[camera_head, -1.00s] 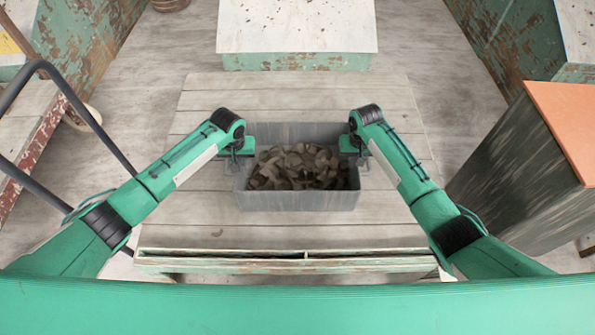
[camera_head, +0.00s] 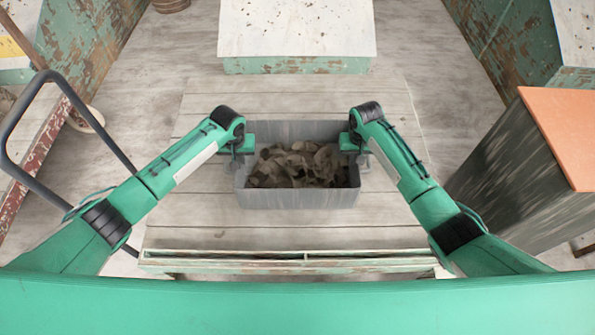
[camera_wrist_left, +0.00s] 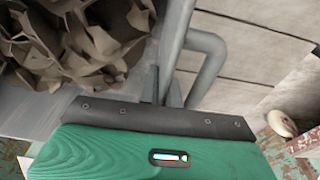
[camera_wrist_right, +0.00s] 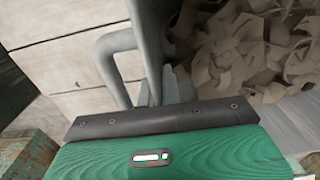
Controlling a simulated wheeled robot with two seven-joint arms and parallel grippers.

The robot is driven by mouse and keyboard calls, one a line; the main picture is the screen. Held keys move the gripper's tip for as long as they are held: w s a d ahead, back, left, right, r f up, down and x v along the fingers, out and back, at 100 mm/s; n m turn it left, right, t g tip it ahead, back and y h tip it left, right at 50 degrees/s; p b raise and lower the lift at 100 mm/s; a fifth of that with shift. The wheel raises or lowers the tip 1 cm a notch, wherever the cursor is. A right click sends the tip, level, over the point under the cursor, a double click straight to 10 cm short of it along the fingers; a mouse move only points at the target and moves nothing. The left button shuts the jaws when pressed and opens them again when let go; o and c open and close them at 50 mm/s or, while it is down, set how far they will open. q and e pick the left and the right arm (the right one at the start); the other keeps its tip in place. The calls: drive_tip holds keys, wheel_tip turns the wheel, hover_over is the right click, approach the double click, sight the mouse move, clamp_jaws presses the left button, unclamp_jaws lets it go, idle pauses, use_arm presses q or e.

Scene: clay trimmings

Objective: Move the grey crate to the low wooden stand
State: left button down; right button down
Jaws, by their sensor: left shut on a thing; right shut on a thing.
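The grey crate (camera_head: 297,200) is at the centre of the head view, full of brown clay trimmings (camera_head: 297,165). My left gripper (camera_head: 238,158) is shut on its left handle, a grey bar (camera_wrist_left: 211,65) in the left wrist view. My right gripper (camera_head: 359,158) is shut on its right handle, which shows in the right wrist view (camera_wrist_right: 104,60). The fingertips are mostly hidden. A low planked wooden surface (camera_head: 200,232), apparently the wooden stand, lies under the crate. I cannot tell whether the crate touches it.
A white-topped table (camera_head: 297,28) with chipped green sides stands beyond the planks. A dark cabinet with an orange top (camera_head: 560,125) is at the right. A dark tubular handle (camera_head: 18,125) and a red-edged bench (camera_head: 40,175) are at the left. Planks around the crate look bare.

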drive_tip(key=shift+r+p, duration=0.6)
drive_tip(key=shift+r, duration=0.6)
